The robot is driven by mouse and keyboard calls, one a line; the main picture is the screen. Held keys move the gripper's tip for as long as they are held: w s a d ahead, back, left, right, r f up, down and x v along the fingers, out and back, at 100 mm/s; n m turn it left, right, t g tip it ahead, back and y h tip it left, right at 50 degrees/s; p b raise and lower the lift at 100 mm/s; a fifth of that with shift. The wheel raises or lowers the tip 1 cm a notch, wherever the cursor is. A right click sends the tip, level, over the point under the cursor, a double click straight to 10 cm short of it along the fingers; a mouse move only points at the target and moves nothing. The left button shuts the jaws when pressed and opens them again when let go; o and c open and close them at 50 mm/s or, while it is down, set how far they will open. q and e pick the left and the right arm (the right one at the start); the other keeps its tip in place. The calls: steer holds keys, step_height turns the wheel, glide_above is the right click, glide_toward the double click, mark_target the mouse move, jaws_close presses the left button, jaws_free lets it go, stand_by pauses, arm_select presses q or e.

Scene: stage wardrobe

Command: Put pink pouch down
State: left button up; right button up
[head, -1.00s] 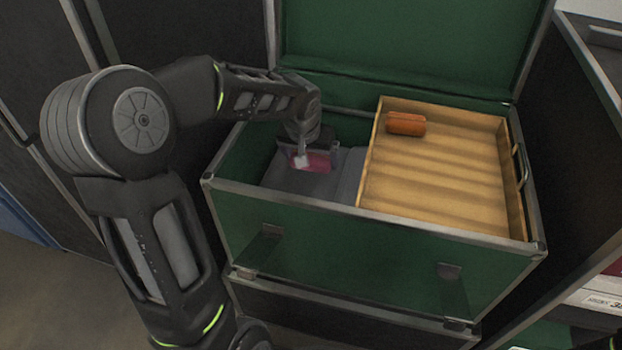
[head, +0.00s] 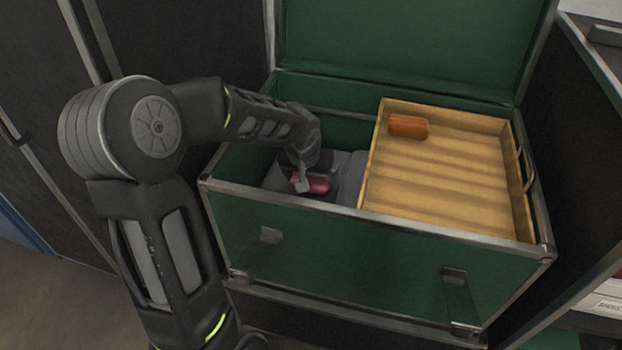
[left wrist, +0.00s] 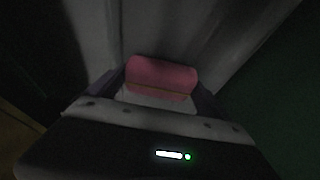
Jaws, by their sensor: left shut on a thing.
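The pink pouch (head: 319,186) is low inside the left part of the green trunk (head: 330,228), close to grey cloth lying there. My left gripper (head: 303,182) reaches down into the trunk and is shut on the pouch. In the left wrist view the pouch (left wrist: 161,76) sits between the fingers, with grey cloth around it. I cannot tell whether the pouch touches the cloth. My right gripper is not in view.
A wooden tray (head: 440,175) fills the right part of the trunk, with an orange rolled thing (head: 408,126) at its back left. The trunk's raised green lid (head: 400,45) stands behind. Grey cloth (head: 348,172) lies between the pouch and tray.

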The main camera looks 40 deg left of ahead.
arm_select(q)
steer(key=shift+f, duration=0.15)
steer(key=o, duration=1.2)
steer(key=shift+r, duration=0.4)
steer(key=shift+p+v, duration=2.5)
steer(key=shift+v, duration=3.3)
steer(key=shift+s, duration=0.1)
